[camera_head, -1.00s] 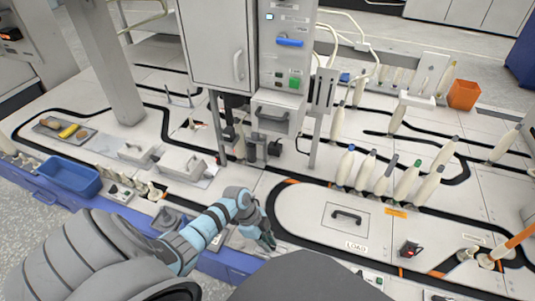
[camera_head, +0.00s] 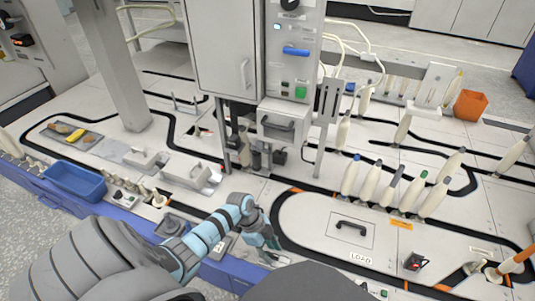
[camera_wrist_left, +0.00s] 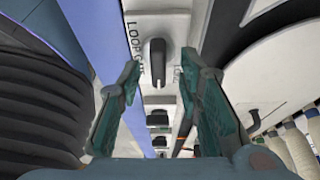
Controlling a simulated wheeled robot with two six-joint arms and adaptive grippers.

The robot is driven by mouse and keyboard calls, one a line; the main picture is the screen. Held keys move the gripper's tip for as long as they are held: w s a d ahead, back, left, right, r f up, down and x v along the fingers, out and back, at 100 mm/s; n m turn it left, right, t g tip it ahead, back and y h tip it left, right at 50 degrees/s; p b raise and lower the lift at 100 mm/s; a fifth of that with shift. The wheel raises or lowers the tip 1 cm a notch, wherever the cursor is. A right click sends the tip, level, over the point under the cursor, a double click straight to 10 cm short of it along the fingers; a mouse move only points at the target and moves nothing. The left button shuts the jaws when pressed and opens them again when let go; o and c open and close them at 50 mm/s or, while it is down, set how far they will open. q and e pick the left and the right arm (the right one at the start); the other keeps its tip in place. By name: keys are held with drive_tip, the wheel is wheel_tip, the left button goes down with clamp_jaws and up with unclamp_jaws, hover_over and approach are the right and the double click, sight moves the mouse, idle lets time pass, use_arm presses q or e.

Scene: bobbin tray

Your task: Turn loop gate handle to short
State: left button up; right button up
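The loop gate handle (camera_wrist_left: 155,58) is a dark rounded knob on a light panel, beside printed lettering that reads "LOOP" and is partly cut off by a finger. It shows upright in the left wrist view, between and beyond the fingertips. My left gripper (camera_wrist_left: 160,75) is open, with a teal finger on each side and a gap to the knob; no contact shows. In the head view my left gripper (camera_head: 268,243) points down at the front edge of the table, left of the oval track, and I cannot make out the handle there. My right gripper is not in view.
Dark switches (camera_wrist_left: 158,120) sit on the panel below the knob. In the head view, a hatch with a black handle (camera_head: 351,228) lies right of my gripper. Several bobbins (camera_head: 388,186) stand behind it. A blue bin (camera_head: 75,181) is at the left, an orange bin (camera_head: 470,105) far right.

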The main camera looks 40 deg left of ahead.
use_arm(q)
drive_tip(key=v, duration=1.1)
drive_tip(key=shift+r, duration=0.25)
drive_tip(key=shift+s, duration=0.1)
